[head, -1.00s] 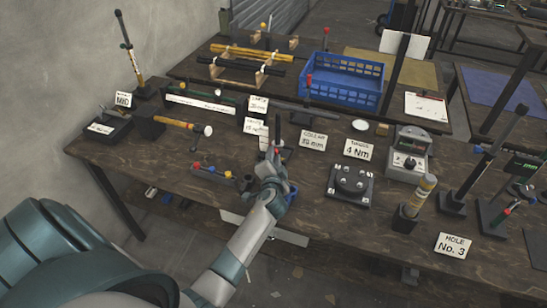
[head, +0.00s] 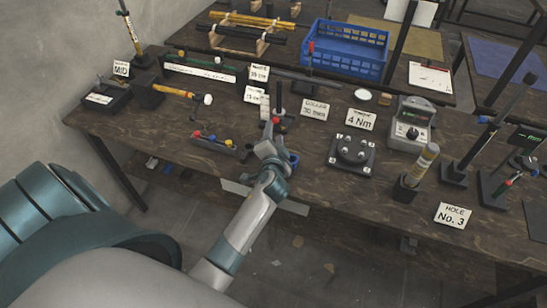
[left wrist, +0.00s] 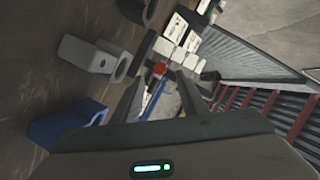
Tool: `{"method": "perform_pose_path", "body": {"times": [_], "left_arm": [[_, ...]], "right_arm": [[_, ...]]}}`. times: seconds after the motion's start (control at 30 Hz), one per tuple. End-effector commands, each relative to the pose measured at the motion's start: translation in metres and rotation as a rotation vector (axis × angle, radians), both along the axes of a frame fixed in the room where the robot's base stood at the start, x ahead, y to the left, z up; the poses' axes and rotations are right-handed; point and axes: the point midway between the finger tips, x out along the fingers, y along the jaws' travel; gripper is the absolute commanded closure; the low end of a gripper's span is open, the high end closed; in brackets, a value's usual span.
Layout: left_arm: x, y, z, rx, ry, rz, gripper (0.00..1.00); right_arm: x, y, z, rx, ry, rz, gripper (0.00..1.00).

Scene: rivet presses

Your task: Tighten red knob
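A small red knob (head: 276,120) shows at the foot of a dark upright post (head: 279,97) on the wooden bench, in the middle of the head view. A red knob also shows in the left wrist view (left wrist: 159,69), in line with the gap between my fingers. My left gripper (head: 269,130) is just in front of the knob in the head view. Its two dark fingers are apart in the left wrist view (left wrist: 161,80). I cannot tell whether they touch the knob. My right gripper is out of view.
A blue clamp-like part (head: 293,160) stands close right of the gripper; it shows in the left wrist view (left wrist: 65,126). A grey ringed block (left wrist: 90,57) is nearby. A black plate fixture (head: 352,154) and a grey meter (head: 410,128) stand right. A blue crate (head: 345,66) is behind.

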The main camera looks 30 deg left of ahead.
Motion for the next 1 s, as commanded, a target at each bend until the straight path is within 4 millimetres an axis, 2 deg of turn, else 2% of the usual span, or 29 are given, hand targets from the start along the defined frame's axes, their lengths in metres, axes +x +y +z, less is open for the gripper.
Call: {"method": "perform_pose_path", "body": {"times": [0.3, 0.5, 0.7, 1.0], "left_arm": [[-0.054, -0.034, 0.012, -0.003, -0.001, 0.0, 0.6], [-0.081, -0.052, 0.02, -0.001, 0.0, 0.0, 0.6], [-0.095, -0.06, 0.024, -0.001, 0.001, -0.001, 0.6], [-0.097, -0.062, 0.026, 0.001, 0.001, 0.0, 0.6]], "right_arm": [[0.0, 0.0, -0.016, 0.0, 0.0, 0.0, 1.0], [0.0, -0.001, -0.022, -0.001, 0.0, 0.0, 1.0], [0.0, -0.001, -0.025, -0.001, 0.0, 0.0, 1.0], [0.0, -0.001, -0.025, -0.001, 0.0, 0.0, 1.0]]}}
